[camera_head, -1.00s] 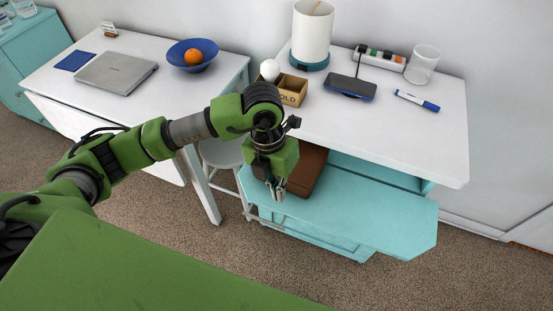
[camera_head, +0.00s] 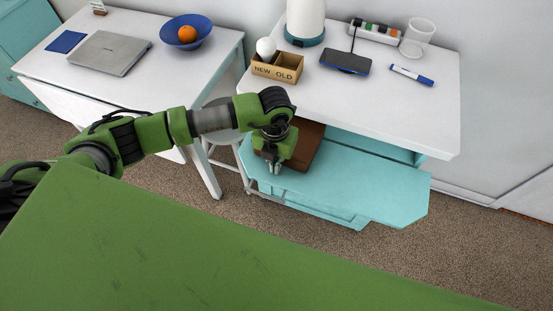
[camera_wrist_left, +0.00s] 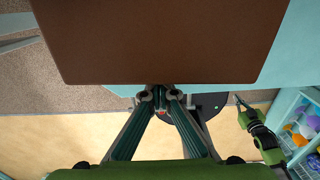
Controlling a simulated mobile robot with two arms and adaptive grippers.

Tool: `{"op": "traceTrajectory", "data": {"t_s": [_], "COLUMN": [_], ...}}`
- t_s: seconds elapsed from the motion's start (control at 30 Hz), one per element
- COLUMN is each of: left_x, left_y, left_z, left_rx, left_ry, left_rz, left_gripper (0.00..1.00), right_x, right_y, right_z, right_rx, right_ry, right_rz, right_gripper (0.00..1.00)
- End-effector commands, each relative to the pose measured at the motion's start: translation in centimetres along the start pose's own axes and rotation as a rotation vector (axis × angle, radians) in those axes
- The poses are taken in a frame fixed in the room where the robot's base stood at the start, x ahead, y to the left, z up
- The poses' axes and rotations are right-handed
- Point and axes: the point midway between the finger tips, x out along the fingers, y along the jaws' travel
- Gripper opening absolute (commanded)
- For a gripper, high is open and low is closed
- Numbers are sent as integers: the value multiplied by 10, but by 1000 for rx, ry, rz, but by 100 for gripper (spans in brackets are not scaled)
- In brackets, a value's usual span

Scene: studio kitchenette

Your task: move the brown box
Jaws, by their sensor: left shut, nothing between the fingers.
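The brown box (camera_head: 309,147) sits on the turquoise board (camera_head: 370,190) below the white worktop, partly hidden behind my left gripper and the worktop edge. My left gripper (camera_head: 274,169) is beside the box's left front part, pointing down, its fingers together and empty. In the left wrist view the box (camera_wrist_left: 160,40) fills the upper middle. The gripper's fingertips (camera_wrist_left: 160,92) show just below its near edge; I cannot tell if they touch it. A green arm, seemingly my right, with its gripper (camera_wrist_left: 239,100) shows small at the right there; its jaw state is unclear.
The white worktop (camera_head: 400,110) overhangs the board and carries a NEW/OLD organiser (camera_head: 277,70), a phone on a stand (camera_head: 345,62) and a marker (camera_head: 411,75). A white stool (camera_head: 222,135) stands left of the board. The board's right part is bare.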

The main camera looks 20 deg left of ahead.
Motion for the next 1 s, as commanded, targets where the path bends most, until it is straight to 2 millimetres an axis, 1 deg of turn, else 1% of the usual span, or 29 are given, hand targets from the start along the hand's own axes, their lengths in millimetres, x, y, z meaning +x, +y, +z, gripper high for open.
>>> {"op": "traceTrajectory", "data": {"t_s": [0.13, 0.47, 0.57, 0.67, 0.8, 0.9, 1.0], "left_x": [-1, 0, 1, 5, 7, 6, 3], "left_y": [0, 0, 0, 0, 0, 0, 0], "left_z": [8, 10, 13, 26, 54, 70, 80], "left_rx": [0, 0, -1, -2, -3, -2, -2], "left_ry": [1, 1, -1, -4, -6, -6, -3], "left_rz": [-1, -1, 0, 0, 0, 0, 0], "left_gripper": [0, 0, 0, 0, 0, 0, 0], "right_x": [-3, -3, 0, 13, 35, 47, 53], "right_y": [0, 0, 0, 0, -1, -1, -1], "right_z": [0, 0, 0, 1, 3, 4, 4], "right_rx": [0, 0, 0, 1, 0, 1, 0], "right_ry": [0, 0, 0, 0, 0, 1, 1], "right_rz": [0, 0, 0, 0, 0, 0, 0], "right_gripper": [0, 0, 0, 0, 0, 0, 0]}}
